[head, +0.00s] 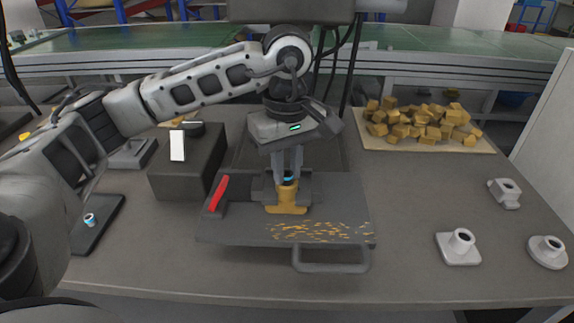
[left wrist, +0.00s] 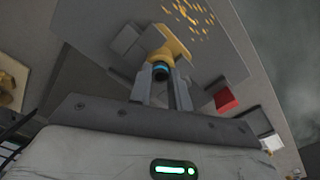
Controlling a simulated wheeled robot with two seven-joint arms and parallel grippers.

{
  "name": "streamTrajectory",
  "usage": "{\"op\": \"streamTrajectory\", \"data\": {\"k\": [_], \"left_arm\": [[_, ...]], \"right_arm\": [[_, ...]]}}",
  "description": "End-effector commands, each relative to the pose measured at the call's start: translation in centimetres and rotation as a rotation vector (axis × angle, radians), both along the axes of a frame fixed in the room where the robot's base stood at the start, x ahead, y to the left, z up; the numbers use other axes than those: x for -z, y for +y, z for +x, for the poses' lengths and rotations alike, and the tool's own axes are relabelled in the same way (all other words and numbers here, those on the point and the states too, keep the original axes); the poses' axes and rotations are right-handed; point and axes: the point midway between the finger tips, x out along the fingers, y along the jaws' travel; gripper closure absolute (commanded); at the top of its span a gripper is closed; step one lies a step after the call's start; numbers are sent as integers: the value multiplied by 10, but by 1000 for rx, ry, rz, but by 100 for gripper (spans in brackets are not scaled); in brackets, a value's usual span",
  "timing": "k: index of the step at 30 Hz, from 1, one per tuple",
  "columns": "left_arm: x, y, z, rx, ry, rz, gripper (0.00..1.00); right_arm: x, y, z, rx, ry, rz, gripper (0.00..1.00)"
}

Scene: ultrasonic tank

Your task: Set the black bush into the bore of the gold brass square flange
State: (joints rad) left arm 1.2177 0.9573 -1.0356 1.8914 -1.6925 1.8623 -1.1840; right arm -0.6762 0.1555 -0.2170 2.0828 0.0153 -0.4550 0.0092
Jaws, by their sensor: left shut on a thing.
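The gold brass flange (head: 287,207) sits in a grey vise-like fixture (head: 258,188) on a dark plate, its tubular neck pointing up. It also shows in the left wrist view (left wrist: 171,46). My left gripper (head: 287,177) points down over the neck, its fingers shut on the black bush (left wrist: 161,72), which has a cyan band. The bush is in line with the neck and at its mouth; I cannot tell whether its lower end is inside the bore. The fingers hide part of the bush. My right gripper is not in view.
The fixture has a red handle (head: 219,193), and gold shavings (head: 315,231) lie on its plate. A small cyan-banded part (head: 89,220) is on a dark tray at left. Grey-white flanges (head: 459,246) stand at right. A board of gold blocks (head: 425,124) lies behind.

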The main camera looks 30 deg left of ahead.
Motion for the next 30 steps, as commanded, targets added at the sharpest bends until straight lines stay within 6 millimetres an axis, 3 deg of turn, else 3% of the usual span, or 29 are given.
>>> {"op": "streamTrajectory", "data": {"k": [9,10,12,13,18,19,21,30], "left_arm": [[0,0,0,0,-1,0,100],[0,0,0,0,-1,0,78],[0,0,0,0,-1,0,59],[0,0,0,0,-1,0,56],[0,0,0,0,-1,0,56],[0,0,0,0,0,0,53],[0,0,0,0,0,0,34],[0,0,0,0,-1,0,34]], "right_arm": [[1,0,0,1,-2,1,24],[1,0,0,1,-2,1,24],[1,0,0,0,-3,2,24],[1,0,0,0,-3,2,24],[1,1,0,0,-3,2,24],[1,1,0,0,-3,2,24],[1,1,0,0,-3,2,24],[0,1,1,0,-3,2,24]]}}
